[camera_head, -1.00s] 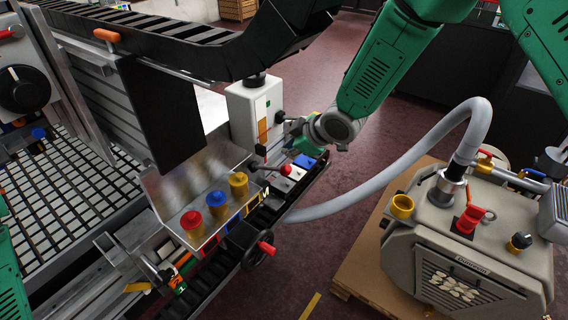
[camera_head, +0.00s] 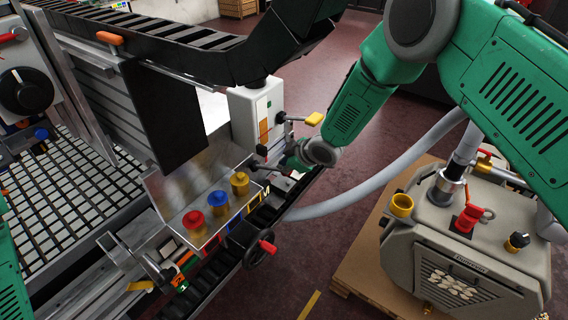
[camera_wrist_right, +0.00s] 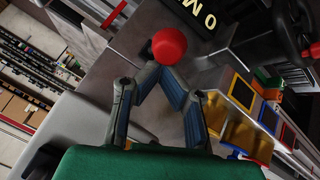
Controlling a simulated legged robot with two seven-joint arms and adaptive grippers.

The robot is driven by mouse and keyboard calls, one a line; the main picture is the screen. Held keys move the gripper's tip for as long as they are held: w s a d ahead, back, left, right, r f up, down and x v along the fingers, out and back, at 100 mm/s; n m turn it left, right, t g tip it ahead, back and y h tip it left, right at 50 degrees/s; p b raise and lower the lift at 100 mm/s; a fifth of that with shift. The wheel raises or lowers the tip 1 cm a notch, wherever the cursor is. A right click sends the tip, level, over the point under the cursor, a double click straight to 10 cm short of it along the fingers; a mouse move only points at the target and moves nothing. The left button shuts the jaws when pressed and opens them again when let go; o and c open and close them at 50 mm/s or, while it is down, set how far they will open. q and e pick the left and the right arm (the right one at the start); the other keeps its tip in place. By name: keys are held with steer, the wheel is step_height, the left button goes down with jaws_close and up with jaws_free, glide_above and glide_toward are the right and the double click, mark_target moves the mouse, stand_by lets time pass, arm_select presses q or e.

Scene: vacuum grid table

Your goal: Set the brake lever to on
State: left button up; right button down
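A lever with a red ball knob (camera_wrist_right: 168,46) stands beside a dark plate with pale letters (camera_wrist_right: 195,14) in the right wrist view. In the head view my right gripper hides that knob. My right gripper (camera_wrist_right: 159,72) has its fingertips together, right at the knob; I cannot tell whether they touch it. In the head view this gripper (camera_head: 275,165) is low beside the white control box (camera_head: 245,115). Another lever with a yellow handle (camera_head: 314,118) sticks out of that box. I cannot tell which lever is the brake. My left gripper is out of view.
Red, blue and yellow knobs (camera_head: 218,199) stand on a metal tray left of my right gripper. A red-handled handwheel (camera_head: 266,246) is below. A grey hose (camera_head: 350,203) leads to the vacuum pump (camera_head: 465,255) at right. Open floor lies between.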

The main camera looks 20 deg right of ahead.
steer(key=shift+s+f+t+b, duration=0.3)
steer(key=shift+f+b, duration=0.25)
steer(key=shift+b, duration=0.25)
steer(key=shift+s+d+f+y+b, duration=0.15)
steer(key=shift+d+f+y+b, duration=0.1)
steer(key=shift+f+y+b, duration=0.3)
arm_select(q)
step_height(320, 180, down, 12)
steer(key=b, duration=0.9)
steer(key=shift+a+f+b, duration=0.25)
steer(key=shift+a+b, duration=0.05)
steer(key=shift+b, duration=0.05)
arm_select(e)
step_height(320, 180, down, 8)
steer(key=s+t+y, duration=0.1)
steer(key=t+y, duration=0.1)
steer(key=t, duration=0.1)
steer(key=shift+s+d+t, duration=0.3)
